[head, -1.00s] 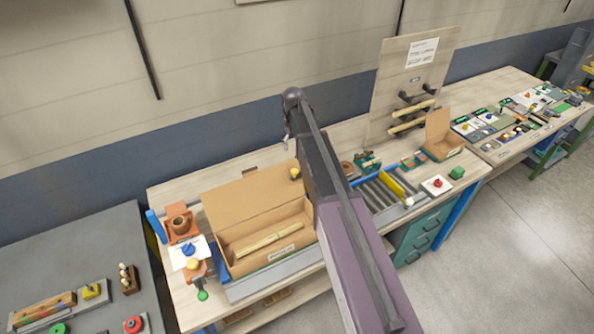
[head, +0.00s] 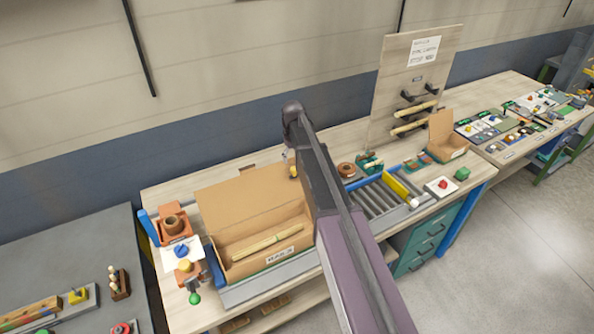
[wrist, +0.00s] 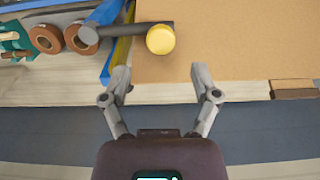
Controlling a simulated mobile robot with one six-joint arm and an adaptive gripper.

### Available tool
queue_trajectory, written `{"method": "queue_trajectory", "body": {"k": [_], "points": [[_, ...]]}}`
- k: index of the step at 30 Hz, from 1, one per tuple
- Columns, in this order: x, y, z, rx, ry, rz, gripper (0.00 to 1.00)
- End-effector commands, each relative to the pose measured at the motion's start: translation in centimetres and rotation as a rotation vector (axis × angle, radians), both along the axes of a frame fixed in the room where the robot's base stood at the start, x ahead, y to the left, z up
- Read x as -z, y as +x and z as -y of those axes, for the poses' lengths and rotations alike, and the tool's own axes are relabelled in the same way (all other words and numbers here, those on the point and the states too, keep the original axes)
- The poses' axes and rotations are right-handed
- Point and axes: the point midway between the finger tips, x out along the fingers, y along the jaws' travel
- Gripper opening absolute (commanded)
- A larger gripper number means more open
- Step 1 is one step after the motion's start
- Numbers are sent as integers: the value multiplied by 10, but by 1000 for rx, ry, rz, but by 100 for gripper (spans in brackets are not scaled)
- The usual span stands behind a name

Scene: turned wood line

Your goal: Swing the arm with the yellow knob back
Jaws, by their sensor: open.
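The yellow knob (wrist: 160,39) sits at the right end of a short grey arm (wrist: 125,31) in the wrist view. The arm lies over the edge of a cardboard surface and reaches left toward a brown ring. My gripper (wrist: 160,73) is open and empty. Its fingertips are spread to either side of the knob's line, a little below the knob in the picture, and do not touch it. In the head view the knob (head: 293,171) shows small beside my arm, behind the open box; the swing arm is mostly hidden there.
An open cardboard box (head: 225,257) with wooden sticks stands on the bench. To its right are a roller conveyor (head: 371,198) with a yellow bar and a red button (head: 443,184). Blue (wrist: 107,12) and yellow strips run close to the left finger in the wrist view.

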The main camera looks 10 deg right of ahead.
Motion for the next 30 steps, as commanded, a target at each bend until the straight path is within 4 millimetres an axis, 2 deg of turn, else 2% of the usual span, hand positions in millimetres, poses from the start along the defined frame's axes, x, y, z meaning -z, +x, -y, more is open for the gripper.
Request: {"method": "queue_trajectory", "body": {"k": [3,15,30], "points": [[14,0,0,0,0,0,78],[39,0,0,0,0,0,78],[43,0,0,0,0,0,78]]}}
